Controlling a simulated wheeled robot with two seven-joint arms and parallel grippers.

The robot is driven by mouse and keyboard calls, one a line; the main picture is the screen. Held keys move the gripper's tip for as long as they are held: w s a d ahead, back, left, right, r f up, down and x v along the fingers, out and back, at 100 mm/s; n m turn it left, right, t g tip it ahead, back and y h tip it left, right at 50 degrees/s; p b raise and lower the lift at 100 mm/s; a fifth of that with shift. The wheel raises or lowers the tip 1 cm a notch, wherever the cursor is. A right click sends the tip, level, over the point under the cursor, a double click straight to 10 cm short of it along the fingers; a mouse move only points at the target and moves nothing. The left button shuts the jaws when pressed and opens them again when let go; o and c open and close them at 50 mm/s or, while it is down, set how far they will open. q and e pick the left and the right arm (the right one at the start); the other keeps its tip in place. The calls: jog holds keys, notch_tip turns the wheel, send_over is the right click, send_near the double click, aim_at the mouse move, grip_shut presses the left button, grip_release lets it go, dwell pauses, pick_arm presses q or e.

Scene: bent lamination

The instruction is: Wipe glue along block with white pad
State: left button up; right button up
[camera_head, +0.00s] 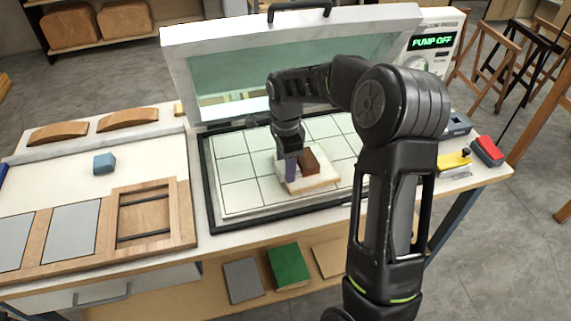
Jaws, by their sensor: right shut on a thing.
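A cream-white slab (319,181), which looks like the white pad, lies slightly askew on the gridded bed (239,193) of the press. A small brown block (309,161) sits on top of it; I cannot tell whether the two are joined. My right gripper (291,170) reaches down from above to the left side of the brown block, with a purple-blue part at its lower end. It appears shut on the brown block, though the grip is partly hidden. No glue can be made out. My left gripper is not in view.
The press's glazed lid (290,55) stands open behind. A blue-grey block (104,163), a wooden frame (150,218) and curved wooden pieces (128,118) lie at left. A yellow item (453,162) and a red item (487,151) lie at right. The bed's left part is clear.

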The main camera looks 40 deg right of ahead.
jog(key=shift+s+a, duration=0.2)
jog(key=shift+s, duration=0.5)
jog(key=shift+w+a+r+p, duration=0.1)
jog(key=shift+a+r+p, duration=0.3)
jog(key=shift+r, duration=0.35)
jog(key=shift+w+a+r+p, duration=0.1)
jog(key=shift+a+r+p, duration=0.25)
jog(key=shift+r, duration=0.4)
notch_tip(320, 180, up, 7)
jog(key=p, duration=0.5)
jog(key=shift+d, duration=0.1)
